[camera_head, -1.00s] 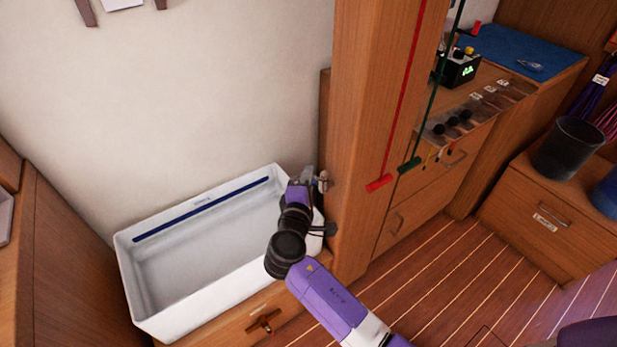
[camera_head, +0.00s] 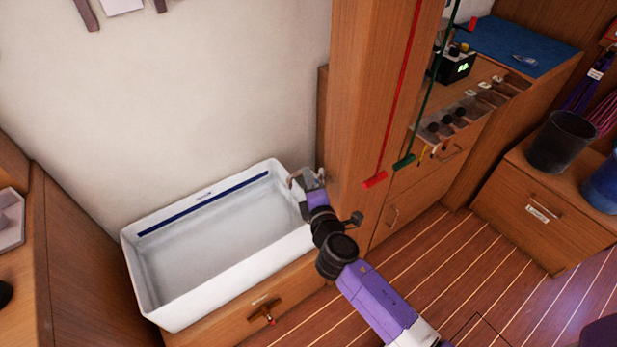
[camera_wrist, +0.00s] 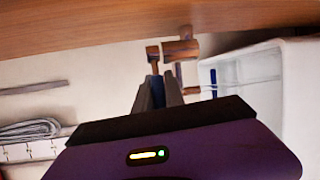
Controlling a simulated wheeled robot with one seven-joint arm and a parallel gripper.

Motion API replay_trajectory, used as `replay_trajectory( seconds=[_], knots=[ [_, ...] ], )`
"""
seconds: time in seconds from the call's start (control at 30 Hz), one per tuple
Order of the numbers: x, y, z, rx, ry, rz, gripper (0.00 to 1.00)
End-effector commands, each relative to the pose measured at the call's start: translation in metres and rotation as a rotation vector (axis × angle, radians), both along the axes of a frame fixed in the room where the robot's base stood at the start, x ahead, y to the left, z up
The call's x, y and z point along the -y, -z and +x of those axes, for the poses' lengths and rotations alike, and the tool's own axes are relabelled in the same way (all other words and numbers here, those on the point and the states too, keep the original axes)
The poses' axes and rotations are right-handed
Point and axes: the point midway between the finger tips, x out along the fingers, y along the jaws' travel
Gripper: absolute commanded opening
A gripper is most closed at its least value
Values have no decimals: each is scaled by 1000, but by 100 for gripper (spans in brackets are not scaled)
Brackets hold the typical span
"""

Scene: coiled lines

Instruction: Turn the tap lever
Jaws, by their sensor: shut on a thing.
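The metal tap (camera_head: 298,176) stands at the right rim of the white basin, close to the wooden post. In the wrist view the tap body (camera_wrist: 181,50) is brownish metal, with a short lever end (camera_wrist: 153,54) to its left. My gripper (camera_head: 311,184) is at the tap, on its right side in the head view. In the wrist view its fingers (camera_wrist: 158,85) are shut on the lever, and their tips hide part of it. A thin pale streak runs from below the tap toward the basin; I cannot tell if it is water.
The white basin (camera_head: 160,311) sits on a wooden cabinet against the wall. The wooden post (camera_head: 356,130) rises close beside my gripper. Open floor lies at lower right.

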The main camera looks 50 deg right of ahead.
Motion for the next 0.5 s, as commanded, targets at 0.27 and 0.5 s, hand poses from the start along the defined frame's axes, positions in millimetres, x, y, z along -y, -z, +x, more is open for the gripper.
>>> replay_trajectory(
  seconds=[0.27,0.5],
  knots=[
    [0,1,-1,-3,2,1,36],
    [0,1,0,-1,2,-1,36]
  ],
)
